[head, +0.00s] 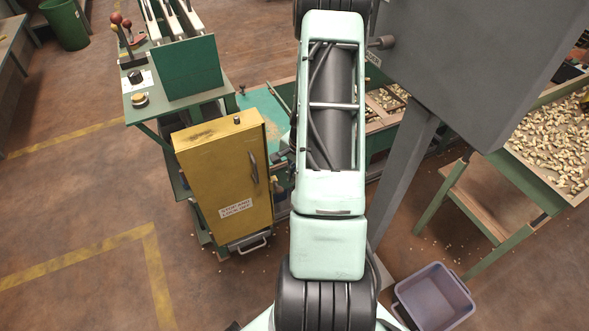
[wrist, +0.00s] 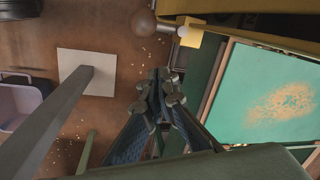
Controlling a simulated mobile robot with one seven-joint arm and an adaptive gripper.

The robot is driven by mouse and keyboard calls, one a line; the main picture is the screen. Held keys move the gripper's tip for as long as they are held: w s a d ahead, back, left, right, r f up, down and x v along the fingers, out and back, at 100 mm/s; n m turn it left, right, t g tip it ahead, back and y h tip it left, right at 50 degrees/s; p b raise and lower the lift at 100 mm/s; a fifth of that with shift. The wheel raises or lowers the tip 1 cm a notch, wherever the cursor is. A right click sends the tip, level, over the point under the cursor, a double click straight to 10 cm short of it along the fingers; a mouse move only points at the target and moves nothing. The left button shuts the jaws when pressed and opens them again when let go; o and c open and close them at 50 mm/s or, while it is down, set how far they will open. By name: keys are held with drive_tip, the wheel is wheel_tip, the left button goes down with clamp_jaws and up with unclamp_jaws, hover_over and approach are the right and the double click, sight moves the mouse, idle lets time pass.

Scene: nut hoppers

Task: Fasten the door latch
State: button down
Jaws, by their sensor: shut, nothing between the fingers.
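The yellow cabinet (head: 222,178) stands left of my arm in the head view. Its front door carries a dark bar handle (head: 254,168) and a white sign (head: 237,206), and it looks closed or nearly so. In the wrist view, a yellow edge of the cabinet (wrist: 262,38) shows at the top right. A round brown-grey knob (wrist: 143,23) on a short pale shaft sits beside a small yellow block there; I cannot tell whether it is the latch. My gripper (wrist: 160,78) is shut and empty, below the knob and apart from it. My arm hides part of the area right of the cabinet.
A green machine table (head: 180,98) stands behind the cabinet. A green panel (wrist: 270,95) lies at the right in the wrist view. A grey post (head: 405,175) and a grey-purple bin (head: 433,296) stand right of my arm. Floor left of the cabinet is clear.

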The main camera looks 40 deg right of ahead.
sight(275, 185)
drive_tip(key=a, duration=0.2)
drive_tip(key=s+a, duration=0.1)
drive_tip(key=shift+a+r, duration=0.35)
drive_tip(key=shift+r, duration=0.05)
drive_tip(key=shift+w+a+r, duration=0.15)
drive_tip(key=shift+a+r, duration=0.05)
drive_tip(key=shift+a, duration=0.35)
idle(0.4)
drive_tip(key=shift+a, duration=0.2)
drive_tip(key=shift+w+a+r+b, duration=0.1)
drive_tip(key=shift+w+a+b, duration=0.2)
drive_tip(key=shift+a, duration=0.6)
drive_tip(key=shift+r, duration=0.15)
wheel_tip(275, 185, up, 12)
drive_tip(key=s, duration=0.2)
drive_tip(key=shift+f, duration=0.25)
idle(0.7)
